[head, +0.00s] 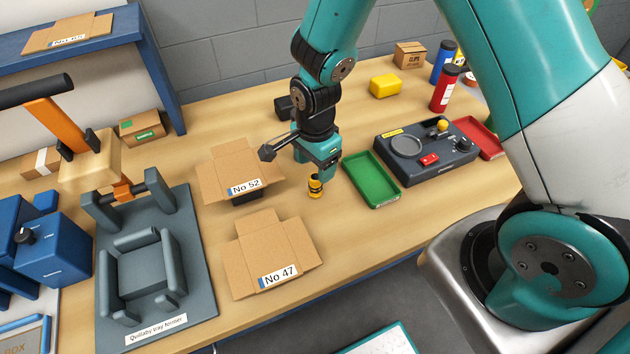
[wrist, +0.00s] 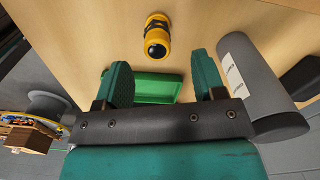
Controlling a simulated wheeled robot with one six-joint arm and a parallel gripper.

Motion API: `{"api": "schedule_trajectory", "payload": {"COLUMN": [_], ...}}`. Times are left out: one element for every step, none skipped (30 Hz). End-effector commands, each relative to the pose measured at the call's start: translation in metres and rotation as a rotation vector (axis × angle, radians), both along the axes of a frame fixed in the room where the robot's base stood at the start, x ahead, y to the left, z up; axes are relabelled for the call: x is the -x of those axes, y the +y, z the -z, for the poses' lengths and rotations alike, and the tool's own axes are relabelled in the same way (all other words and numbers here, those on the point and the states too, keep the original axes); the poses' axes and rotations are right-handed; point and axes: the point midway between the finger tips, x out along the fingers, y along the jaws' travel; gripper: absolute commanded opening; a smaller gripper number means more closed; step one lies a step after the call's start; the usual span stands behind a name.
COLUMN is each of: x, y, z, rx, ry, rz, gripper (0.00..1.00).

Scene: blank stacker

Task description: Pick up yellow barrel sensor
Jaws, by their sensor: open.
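The yellow barrel sensor (head: 315,186) is a small yellow cylinder with black bands and a dark end. It stands on the wooden table, right of the No 52 box and left of the green tray. My gripper (head: 316,168) is close above it in the head view, and its fingers are hard to make out there. In the wrist view, the sensor (wrist: 157,36) lies beyond the fingertips, roughly in line with the gap between them. My gripper (wrist: 162,75) is open with nothing between its two teal fingers.
The green tray (head: 375,201) lies just right of the sensor, with a dark control panel (head: 408,146) beyond. Flat cardboard boxes No 52 (head: 219,165) and No 47 (head: 241,262) lie to the left. A grey tray former (head: 190,305) stands further left. Bare table lies in front.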

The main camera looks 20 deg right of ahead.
Motion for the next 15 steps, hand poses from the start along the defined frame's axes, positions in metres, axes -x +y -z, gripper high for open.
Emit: {"api": "schedule_trajectory", "payload": {"x": [0.001,0.001,0.001,0.0,0.0,0.001,0.001,0.002,0.002,0.003,0.003,0.004,0.004,0.005,0.004], "y": [0.0,0.0,0.0,0.0,0.0,0.0,0.0,0.0,0.0,0.0,0.001,0.001,0.001,0.001,0.001], "z": [0.005,0.007,0.009,0.011,0.012,0.014,0.016,0.018,0.022,0.026,0.03,0.035,0.039,0.044,0.05], "rx": [0.001,0.001,0.0,0.0,0.0,0.0,0.001,0.0,0.0,0.0,0.0,0.0,0.0,0.0,0.0], "ry": [0.002,0.002,0.001,0.0,0.0,0.001,0.003,0.003,0.004,0.005,0.004,0.005,0.004,0.005,0.003], "rz": [0.0,-0.001,-0.001,-0.001,-0.001,-0.001,-0.001,-0.001,-0.001,-0.001,-0.001,-0.001,-0.001,-0.001,-0.001], "gripper": [0.63,0.63,0.63,0.63,0.63,0.63,0.63,0.63,0.63,0.63,0.63,0.63,0.63,0.63,0.63]}}
